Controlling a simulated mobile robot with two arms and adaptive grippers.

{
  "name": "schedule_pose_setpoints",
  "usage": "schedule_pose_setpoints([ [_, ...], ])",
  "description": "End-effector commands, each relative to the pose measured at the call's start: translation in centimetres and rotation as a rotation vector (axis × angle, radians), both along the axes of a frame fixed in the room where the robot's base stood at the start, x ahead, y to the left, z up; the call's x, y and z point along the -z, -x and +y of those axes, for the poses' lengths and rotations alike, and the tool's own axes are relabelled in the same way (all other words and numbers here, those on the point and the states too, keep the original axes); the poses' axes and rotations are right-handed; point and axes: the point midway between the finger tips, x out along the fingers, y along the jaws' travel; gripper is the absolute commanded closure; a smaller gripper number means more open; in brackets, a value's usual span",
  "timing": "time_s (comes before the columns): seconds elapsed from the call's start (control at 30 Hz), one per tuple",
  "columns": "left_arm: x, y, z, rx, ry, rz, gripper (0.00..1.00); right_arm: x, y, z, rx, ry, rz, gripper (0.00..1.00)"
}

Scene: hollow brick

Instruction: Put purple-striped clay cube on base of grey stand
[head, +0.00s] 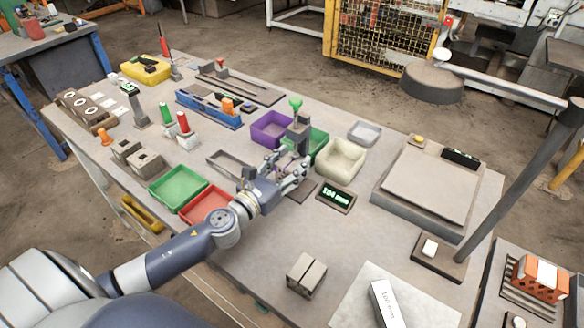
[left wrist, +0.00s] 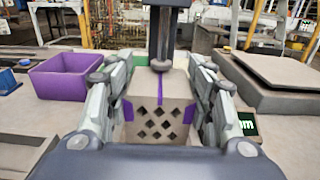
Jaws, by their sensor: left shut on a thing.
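The purple-striped clay cube (left wrist: 158,90) is held between the fingers of my left gripper (left wrist: 160,110), shut on its two sides. Its near face has several dark diamond-shaped holes, with purple at the edges and on top. The grey stand (head: 298,132) is a dark upright post with a green knob; in the left wrist view its post (left wrist: 163,35) rises just beyond the cube. A small rounded tip shows over the cube's top; I cannot tell whether it touches. The stand's base is hidden by the cube and gripper, so contact between cube and base cannot be told. My right gripper is not in view.
A purple bin (head: 270,128) stands left of the stand, a cream bin (head: 342,158) right of it. A green readout (head: 336,197) lies near my left gripper. Red (head: 205,204) and green trays (head: 178,187) lie left. The table front has free room around a paired block (head: 306,273).

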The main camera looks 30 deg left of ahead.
Motion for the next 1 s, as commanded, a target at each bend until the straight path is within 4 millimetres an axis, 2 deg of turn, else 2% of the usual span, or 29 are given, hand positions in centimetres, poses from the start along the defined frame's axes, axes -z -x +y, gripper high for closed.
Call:
schedule_pose_setpoints([
  [0.1, 0.1, -0.7, -0.1, -0.001, 0.001, -0.001, 0.82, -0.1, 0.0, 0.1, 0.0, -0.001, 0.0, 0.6],
  [0.37, 3.4, -0.7, -0.1, -0.001, 0.004, 0.0, 0.82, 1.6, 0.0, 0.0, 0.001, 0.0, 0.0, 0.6],
  [0.77, 3.9, -0.6, -0.1, 0.0, 0.0, -0.001, 0.82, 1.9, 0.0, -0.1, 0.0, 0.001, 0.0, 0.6],
  [0.8, 3.9, -0.6, -0.1, 0.0, 0.0, 0.0, 0.49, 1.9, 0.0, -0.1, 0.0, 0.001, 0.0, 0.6],
  [0.9, 3.8, -0.6, -0.1, 0.0, 0.0, 0.0, 0.31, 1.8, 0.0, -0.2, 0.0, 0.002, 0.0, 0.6],
  [1.0, 3.8, -0.6, -0.1, 0.0, 0.0, 0.0, 0.31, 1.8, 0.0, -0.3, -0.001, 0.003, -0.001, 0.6],
])
